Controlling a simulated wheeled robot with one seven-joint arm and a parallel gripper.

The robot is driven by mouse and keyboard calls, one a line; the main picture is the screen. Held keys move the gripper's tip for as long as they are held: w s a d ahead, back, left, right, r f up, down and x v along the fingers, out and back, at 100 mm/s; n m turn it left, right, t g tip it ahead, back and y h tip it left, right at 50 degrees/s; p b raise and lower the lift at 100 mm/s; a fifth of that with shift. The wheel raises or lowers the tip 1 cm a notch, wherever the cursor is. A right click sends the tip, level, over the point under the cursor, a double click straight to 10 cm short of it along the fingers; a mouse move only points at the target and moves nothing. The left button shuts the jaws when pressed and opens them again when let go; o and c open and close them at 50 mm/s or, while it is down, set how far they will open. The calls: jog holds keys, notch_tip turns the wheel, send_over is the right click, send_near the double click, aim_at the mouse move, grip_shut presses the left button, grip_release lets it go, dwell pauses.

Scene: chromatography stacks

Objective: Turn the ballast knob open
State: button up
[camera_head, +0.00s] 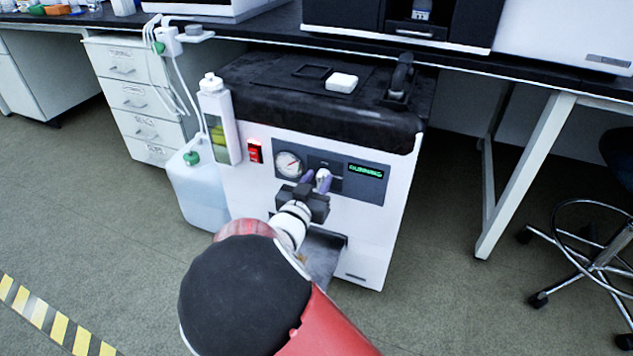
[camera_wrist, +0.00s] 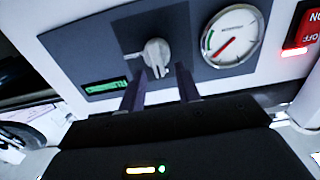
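The ballast knob (camera_wrist: 156,54) is a light grey knob on the dark panel of the pump unit (camera_head: 240,188). In the wrist view a white line marks the panel to its left. My gripper (camera_wrist: 160,72) faces the panel with its two dark purple fingers apart, one on each side of the knob's lower part. I see gaps between the fingers and the knob; I cannot tell whether either touches. In the head view my gripper (camera_head: 316,181) is in front of the panel and partly hides the knob.
A round gauge (camera_wrist: 233,37) and a lit red switch (camera_wrist: 306,26) are beside the knob, with a green display (camera_head: 365,171) on the other side. A liquid bottle (camera_head: 199,192) stands left of the unit. The bench (camera_head: 470,61) overhangs behind.

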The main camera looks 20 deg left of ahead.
jog(key=shift+c, duration=0.4)
jog(key=c, duration=0.6)
jog(key=shift+o, duration=0.2)
